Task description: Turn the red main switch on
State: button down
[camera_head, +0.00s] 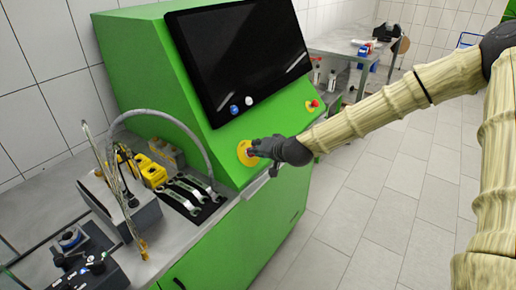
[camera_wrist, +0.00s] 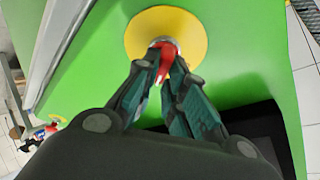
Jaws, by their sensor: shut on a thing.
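The red main switch (camera_wrist: 167,50) sits at the middle of a yellow disc (camera_wrist: 189,27) on the green cabinet front. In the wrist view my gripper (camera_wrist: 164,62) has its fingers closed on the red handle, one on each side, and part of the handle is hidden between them. In the head view the yellow disc (camera_head: 245,153) shows at the left of my gripper (camera_head: 256,149), which reaches it from the right. The red handle is hidden there behind my fingers. The handle's exact turn angle is hard to tell.
A dark monitor (camera_head: 243,55) is set in the green cabinet (camera_head: 140,55) above the switch. A red button on yellow (camera_head: 313,104) is to the right. The tiled floor at right is clear.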

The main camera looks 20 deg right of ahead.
jog(key=m, duration=0.2)
jog(key=m+h+p, duration=0.1)
jog(key=m, duration=0.1)
jog(key=shift+w+r+m+g, duration=0.1)
jog(key=shift+r+m+g, duration=0.05)
jog(key=shift+m+g, duration=0.15)
jog(key=shift+m+g+h+p, duration=0.4)
jog(key=shift+m+p, duration=0.1)
jog(key=shift+m, duration=0.6)
jog(key=shift+d, duration=0.1)
jog(key=c, duration=1.6)
grip_release()
jog(key=shift+o, duration=0.6)
jog(key=shift+w+f, duration=0.15)
jog(key=shift+f, duration=0.2)
jog(key=v, duration=1.2)
